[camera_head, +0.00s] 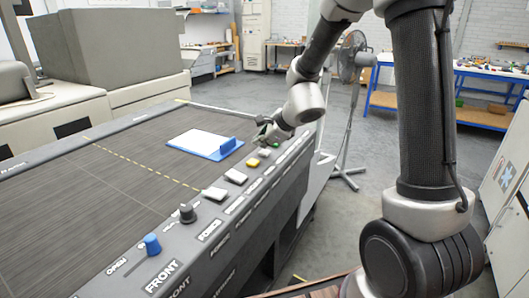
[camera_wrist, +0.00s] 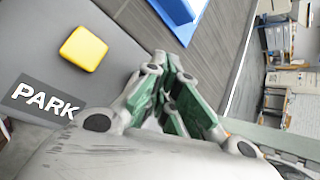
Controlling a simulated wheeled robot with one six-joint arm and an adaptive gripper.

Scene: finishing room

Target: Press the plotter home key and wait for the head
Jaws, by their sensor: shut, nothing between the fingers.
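The plotter (camera_head: 95,195) has a dark flat bed and a grey control strip along its right edge. The strip carries a yellow key (camera_head: 252,163), white keys (camera_head: 236,176) (camera_head: 213,194), a black knob (camera_head: 187,213) and a blue knob (camera_head: 152,244). In the wrist view the yellow key (camera_wrist: 84,47) is beside a PARK label (camera_wrist: 40,100). I cannot read a home label. My gripper (camera_head: 265,139) is over the far end of the strip, beyond the yellow key. Its green-padded fingers (camera_wrist: 172,88) are shut and empty. They hide what lies under them; contact cannot be told.
A white sheet with a blue bar (camera_head: 228,146) lies on the bed close to the gripper; the blue bar (camera_wrist: 180,12) also shows in the wrist view. A large grey box (camera_head: 110,50) stands behind the plotter. A pedestal fan (camera_head: 352,60) stands on the open floor beyond.

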